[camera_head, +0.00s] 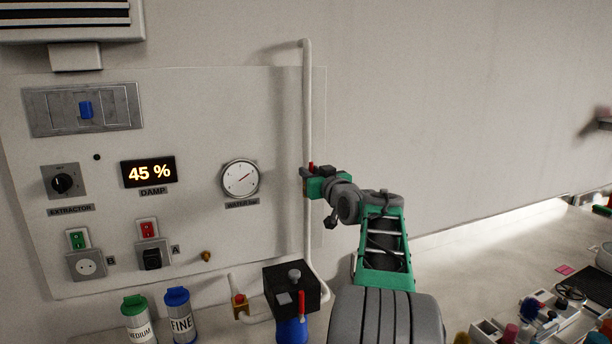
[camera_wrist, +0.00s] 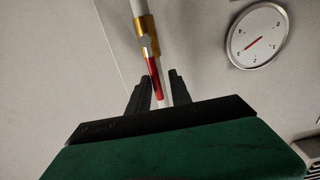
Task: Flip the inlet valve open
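In the wrist view, a valve with a brass body (camera_wrist: 147,40) sits on a pale pipe, and its red lever (camera_wrist: 155,78) points along the pipe toward my gripper (camera_wrist: 161,88). The two dark fingers are apart, with the lever's end in line with the gap between them. I cannot tell whether they touch it. In the head view, my gripper (camera_head: 308,183) is at the vertical white pipe (camera_head: 307,110), right of the gauge. A bit of red (camera_head: 311,166) shows just above it; the gripper hides most of the valve there. No label names this valve.
A round gauge (camera_head: 240,178) also shows in the wrist view (camera_wrist: 259,35). The panel has a 45 % display (camera_head: 148,172) and switches.

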